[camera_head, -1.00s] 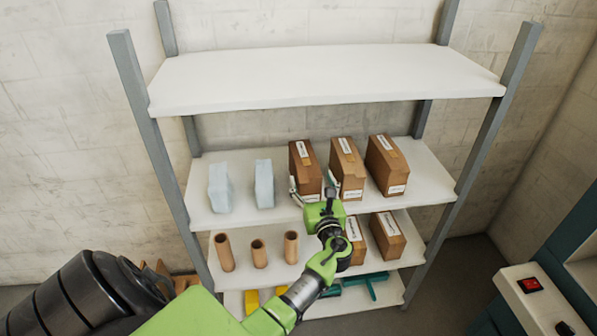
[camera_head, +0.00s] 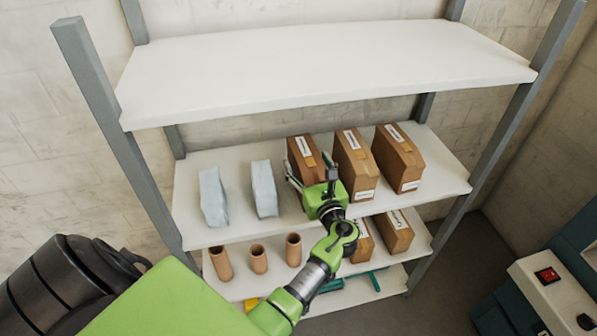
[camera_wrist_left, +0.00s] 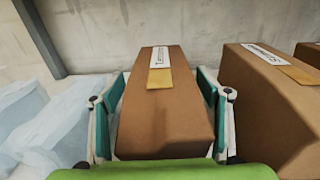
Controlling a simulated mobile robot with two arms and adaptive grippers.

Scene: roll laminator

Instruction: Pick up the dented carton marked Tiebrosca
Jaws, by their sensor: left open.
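The leftmost of three brown cartons (camera_head: 304,150) stands upright on the middle shelf. In the wrist view this carton (camera_wrist_left: 165,105) has brown tape and a white label starting with "T"; the rest is too small to read, and I cannot make out a dent. My left gripper (camera_head: 309,172) is open in front of it. In the wrist view the teal fingers of the left gripper (camera_wrist_left: 161,95) stand on either side of the carton, close to its sides; I cannot tell whether they touch. The carton's lower front is hidden by the gripper. My right gripper is not in view.
A second carton (camera_head: 354,165) stands close to the right finger, with a third carton (camera_head: 398,158) beyond it. Pale blue blocks (camera_head: 213,197) stand to the left. The upper shelf (camera_head: 320,70) is empty and overhangs. Cardboard tubes (camera_head: 258,259) and more cartons (camera_head: 394,232) are below.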

